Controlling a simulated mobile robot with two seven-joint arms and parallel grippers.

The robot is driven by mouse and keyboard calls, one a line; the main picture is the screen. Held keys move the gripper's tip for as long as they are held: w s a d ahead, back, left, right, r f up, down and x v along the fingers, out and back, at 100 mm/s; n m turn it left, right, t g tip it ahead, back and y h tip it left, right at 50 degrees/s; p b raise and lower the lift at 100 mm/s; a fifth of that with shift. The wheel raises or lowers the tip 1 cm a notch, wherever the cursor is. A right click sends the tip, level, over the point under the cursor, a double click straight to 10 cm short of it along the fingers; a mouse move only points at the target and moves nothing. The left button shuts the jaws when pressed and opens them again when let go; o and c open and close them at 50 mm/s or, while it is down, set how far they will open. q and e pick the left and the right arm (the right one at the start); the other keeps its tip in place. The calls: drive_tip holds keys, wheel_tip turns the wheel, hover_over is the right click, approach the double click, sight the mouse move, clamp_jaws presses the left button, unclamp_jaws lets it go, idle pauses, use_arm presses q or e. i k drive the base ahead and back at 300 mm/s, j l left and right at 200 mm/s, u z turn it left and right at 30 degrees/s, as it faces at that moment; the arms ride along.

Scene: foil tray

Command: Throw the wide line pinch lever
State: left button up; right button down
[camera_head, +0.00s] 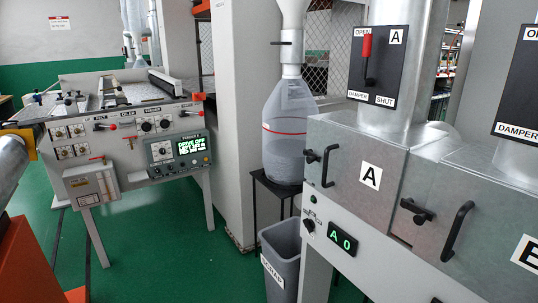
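A grey machine with a sloped control panel (133,127) stands at the left. Its small labels are too blurred to read surely, so I cannot tell which lever is the wide line pinch lever. A red-tipped lever (112,126) sits near the panel's middle, and another red-tipped lever (198,96) at its upper right end. A thin red handle (97,157) lies above a pale box (91,184) on the panel's lower left. A green-lit display (189,145) appears to read "DRIVE OFF". Neither of my grippers is in view.
A grey bin (281,262) and a bagged hopper (289,130) stand mid-view. A metal cabinet marked A (350,170) fills the right, with black handles and a red damper lever (367,48). Green floor (150,250) is clear before the panel.

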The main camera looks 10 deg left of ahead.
sight(201, 113)
drive_tip(key=i+j+u, duration=0.1)
drive_tip(key=i+u, duration=0.25)
drive_tip(key=i+j+u, duration=0.1)
drive_tip(key=u, duration=0.3)
drive_tip(key=i+l+u, duration=0.1)
drive_tip(key=i+u, duration=0.45)
drive_tip(key=i, duration=1.15)
drive_tip(key=i+z, duration=0.2)
drive_tip(key=i, duration=0.45)
drive_tip(key=i+j+z, duration=0.2)
drive_tip(key=i, duration=0.45)
drive_tip(key=l, duration=0.1)
